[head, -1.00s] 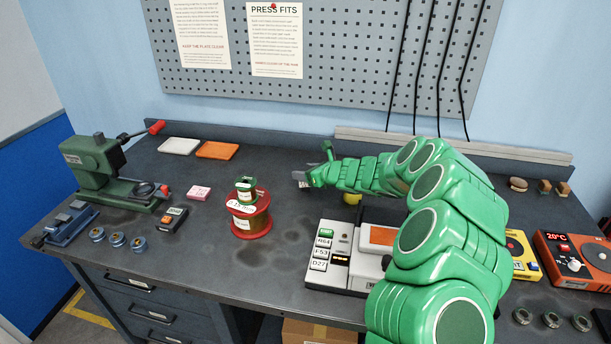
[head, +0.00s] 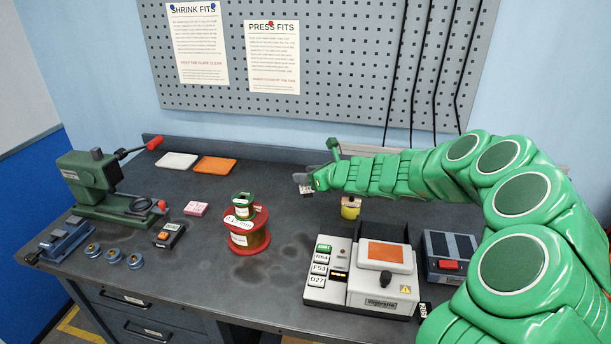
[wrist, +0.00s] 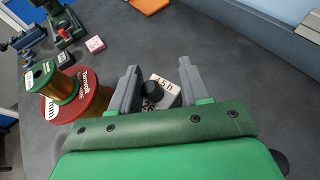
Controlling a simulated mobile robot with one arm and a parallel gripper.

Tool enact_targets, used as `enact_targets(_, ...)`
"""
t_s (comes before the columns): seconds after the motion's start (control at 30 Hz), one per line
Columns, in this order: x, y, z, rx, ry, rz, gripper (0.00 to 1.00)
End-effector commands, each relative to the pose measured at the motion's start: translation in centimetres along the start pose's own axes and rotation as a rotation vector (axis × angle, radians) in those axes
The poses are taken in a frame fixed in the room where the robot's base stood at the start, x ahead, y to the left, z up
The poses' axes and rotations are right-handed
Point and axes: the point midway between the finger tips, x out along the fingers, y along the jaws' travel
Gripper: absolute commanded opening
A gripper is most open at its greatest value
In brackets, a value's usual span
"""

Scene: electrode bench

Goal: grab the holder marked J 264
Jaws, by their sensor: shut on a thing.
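My gripper (head: 304,182) is above the back middle of the dark bench and is shut on a small white holder (head: 306,191). In the wrist view, the holder (wrist: 164,92) sits between the two grey fingers (wrist: 155,88), with a black knob beside its pale faces. Black characters show on the holder, but they are tilted and partly hidden, so I cannot read the full marking. Whether it hangs clear of the bench is hard to tell.
A red spool (head: 248,240) with a green spool (head: 243,207) on it stands left of my gripper. A yellow-banded item (head: 350,207) stands to its right. A white machine with an orange plate (head: 390,257) is in front. A green press (head: 105,190) stands far left.

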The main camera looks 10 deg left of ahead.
Motion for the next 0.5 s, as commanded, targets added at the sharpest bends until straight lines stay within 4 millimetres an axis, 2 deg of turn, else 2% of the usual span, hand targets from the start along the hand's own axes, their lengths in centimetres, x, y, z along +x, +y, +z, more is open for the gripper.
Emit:
enact_targets(0.2,-2.7,1.5,0.4,0.001,-0.002,-0.002,0.0)
enact_targets(0.5,-5.3,3.0,0.6,0.0,0.0,-0.004,0.0)
